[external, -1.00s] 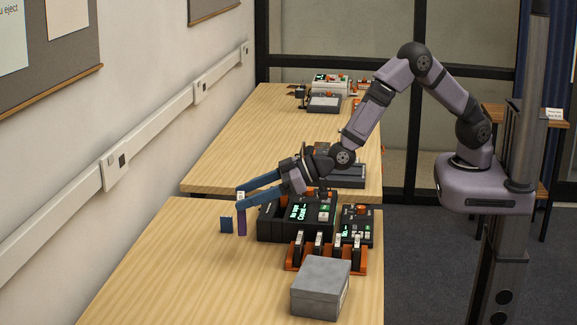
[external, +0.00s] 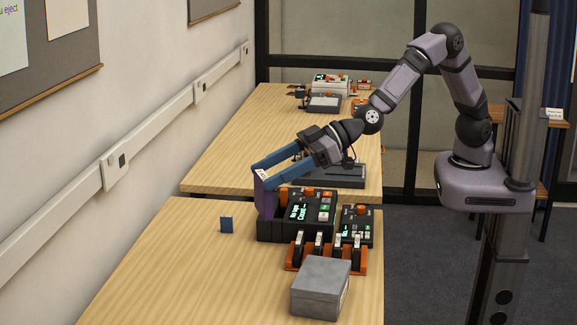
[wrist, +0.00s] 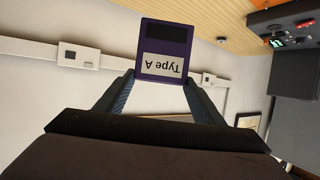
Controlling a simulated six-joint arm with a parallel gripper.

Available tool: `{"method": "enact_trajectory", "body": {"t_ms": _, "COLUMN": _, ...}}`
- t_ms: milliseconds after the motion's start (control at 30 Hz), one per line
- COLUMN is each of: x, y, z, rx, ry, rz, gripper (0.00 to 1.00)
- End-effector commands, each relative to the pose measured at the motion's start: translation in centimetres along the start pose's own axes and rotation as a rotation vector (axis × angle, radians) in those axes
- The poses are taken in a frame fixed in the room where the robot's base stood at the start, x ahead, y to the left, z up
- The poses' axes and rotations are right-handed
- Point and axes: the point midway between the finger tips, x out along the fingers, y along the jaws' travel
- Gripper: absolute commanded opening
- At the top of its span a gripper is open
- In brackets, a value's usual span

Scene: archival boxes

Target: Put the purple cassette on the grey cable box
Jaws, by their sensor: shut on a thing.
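The purple cassette (external: 265,196) is held upright between the blue fingers of my gripper (external: 267,175). In the wrist view the cassette (wrist: 164,50) shows a white "Type A" label, upside down, and a dark window, between the fingertips (wrist: 160,80). In the external view it is beside the left end of the black deck; whether they touch cannot be told. The grey cable box (external: 320,288) stands at the table's near right edge with its lid on and its top bare. My gripper is well behind and to the left of it.
The black deck (external: 298,214) with a lit screen stands behind an orange rack (external: 327,255) of several cassettes. A smaller control unit (external: 356,225) is to its right. The near left tabletop is clear.

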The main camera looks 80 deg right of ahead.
Motion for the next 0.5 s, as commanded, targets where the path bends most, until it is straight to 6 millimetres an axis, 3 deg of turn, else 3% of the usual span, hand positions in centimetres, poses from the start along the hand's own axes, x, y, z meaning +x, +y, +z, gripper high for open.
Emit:
{"method": "enact_trajectory", "body": {"t_ms": 100, "x": -3.4, "y": -4.1, "z": -1.1, "rx": -0.041, "ry": 0.003, "rz": -0.097, "gripper": 0.22}}
{"method": "enact_trajectory", "body": {"t_ms": 200, "x": -5.6, "y": -6.1, "z": -0.6, "rx": -0.07, "ry": 0.001, "rz": -0.162, "gripper": 0.22}}
{"method": "enact_trajectory", "body": {"t_ms": 367, "x": -7.4, "y": -7.1, "z": 1.2, "rx": -0.094, "ry": -0.001, "rz": -0.219, "gripper": 0.22}}
{"method": "enact_trajectory", "body": {"t_ms": 500, "x": -8.2, "y": -7.3, "z": 4.2, "rx": -0.109, "ry": -0.007, "rz": -0.255, "gripper": 0.22}}
